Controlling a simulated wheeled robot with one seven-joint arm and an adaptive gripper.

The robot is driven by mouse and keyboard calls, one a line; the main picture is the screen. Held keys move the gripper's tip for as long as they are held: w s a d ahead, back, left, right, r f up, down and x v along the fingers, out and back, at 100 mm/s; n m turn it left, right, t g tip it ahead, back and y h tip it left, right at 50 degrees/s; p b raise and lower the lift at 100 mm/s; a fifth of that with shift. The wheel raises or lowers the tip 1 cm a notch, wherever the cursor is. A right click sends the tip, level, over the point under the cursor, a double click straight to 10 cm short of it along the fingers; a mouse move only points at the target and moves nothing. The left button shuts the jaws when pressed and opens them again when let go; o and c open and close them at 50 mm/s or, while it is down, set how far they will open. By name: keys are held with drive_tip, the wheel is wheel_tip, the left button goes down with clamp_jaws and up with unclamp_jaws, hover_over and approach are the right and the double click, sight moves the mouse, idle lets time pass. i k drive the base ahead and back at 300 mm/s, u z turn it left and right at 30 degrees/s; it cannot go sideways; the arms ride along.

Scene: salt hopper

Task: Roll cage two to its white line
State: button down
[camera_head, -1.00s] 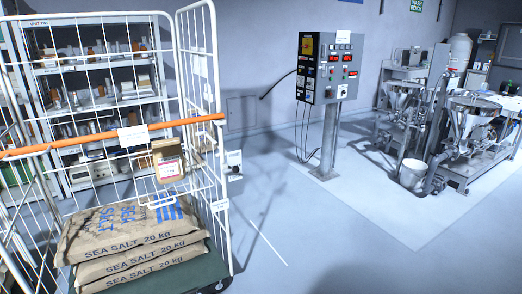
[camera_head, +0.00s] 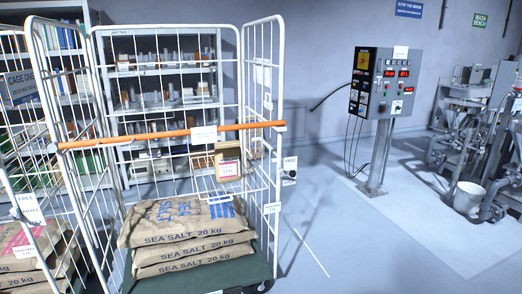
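A white wire roll cage (camera_head: 281,70) stands close in front of me, left of centre, with an orange bar (camera_head: 165,137) across it. Its number cannot be made out, but the cage to its left carries a "CAGE ONE" sign (camera_head: 20,87). Several sea salt sacks (camera_head: 190,238) lie stacked on its green deck (camera_head: 185,283). A thin white line (camera_head: 311,254) runs on the floor to the right of the cage, apart from it. My gripper is not in view.
Cage one (camera_head: 28,185) holds sacks close on the left. Shelving (camera_head: 170,30) stands behind. A control panel (camera_head: 382,83) on a post and machinery with a white bucket (camera_head: 468,198) are at the right. The floor between cage and post is clear.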

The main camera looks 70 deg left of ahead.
sight(176, 244)
drive_tip(key=u, duration=0.2)
drive_tip(key=i, duration=1.55)
drive_tip(key=u, duration=0.8)
drive_tip(key=i, duration=1.25)
drive_tip(key=u, duration=1.8)
drive_tip(key=i, duration=0.65)
drive_tip(key=u, duration=0.65)
